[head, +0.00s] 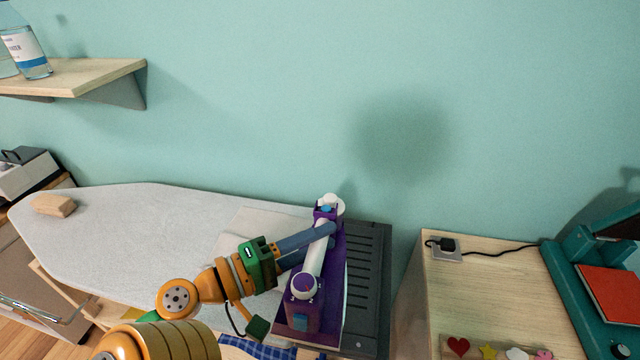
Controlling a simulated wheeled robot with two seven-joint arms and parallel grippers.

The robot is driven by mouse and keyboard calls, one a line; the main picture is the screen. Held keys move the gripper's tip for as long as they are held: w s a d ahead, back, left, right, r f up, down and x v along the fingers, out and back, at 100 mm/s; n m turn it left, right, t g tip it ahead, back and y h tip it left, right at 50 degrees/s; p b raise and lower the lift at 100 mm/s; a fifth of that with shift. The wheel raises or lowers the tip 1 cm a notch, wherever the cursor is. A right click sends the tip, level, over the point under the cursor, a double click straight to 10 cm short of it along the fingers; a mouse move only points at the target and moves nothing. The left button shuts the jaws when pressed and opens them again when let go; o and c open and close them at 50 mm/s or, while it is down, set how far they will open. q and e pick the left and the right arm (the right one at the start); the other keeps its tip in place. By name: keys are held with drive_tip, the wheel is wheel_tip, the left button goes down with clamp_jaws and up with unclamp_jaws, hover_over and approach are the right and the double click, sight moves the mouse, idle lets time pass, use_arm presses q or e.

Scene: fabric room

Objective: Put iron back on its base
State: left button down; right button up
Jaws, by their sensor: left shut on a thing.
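The purple and white iron (300,318) is at the right end of the ironing board, its long axis running away from me. My left gripper (316,238) is shut on the iron's white handle, coming in from the left. The dark grey slotted base (371,285) lies just right of the iron. The iron overlaps the left part of the base in the picture; I cannot tell whether it touches it. My right gripper is out of view.
The pale ironing board (150,235) carries a folded light cloth (245,228) and a wooden block (54,205). A blue checked cloth (262,349) shows in front. A wooden cabinet (490,290) stands right. A shelf (75,77) with bottles hangs upper left.

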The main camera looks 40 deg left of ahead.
sight(341, 243)
use_arm(q)
drive_tip(key=w, duration=0.1)
drive_tip(key=w+f+b, duration=0.1)
drive_tip(key=shift+w+d+f, duration=0.1)
drive_tip(key=shift+w+d, duration=0.1)
drive_tip(key=shift+w, duration=0.15)
drive_tip(key=w, duration=0.3)
drive_tip(key=shift+w+a+f, duration=0.15)
drive_tip(key=shift+f, duration=0.1)
drive_tip(key=w+f+b, duration=0.4)
drive_tip(key=w+f, duration=0.1)
drive_tip(key=f, duration=0.4)
drive_tip(key=shift+w+a+f, duration=0.25)
drive_tip(key=shift+w+f, duration=0.05)
drive_tip(key=shift+f, duration=0.1)
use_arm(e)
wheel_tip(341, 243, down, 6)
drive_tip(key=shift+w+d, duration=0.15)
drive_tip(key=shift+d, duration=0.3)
use_arm(q)
drive_tip(key=c, duration=0.7)
unclamp_jaws()
drive_tip(key=shift+f, duration=0.15)
drive_tip(key=shift+o, duration=0.5)
drive_tip(key=shift+s+d, duration=0.1)
drive_tip(key=shift+s, duration=0.05)
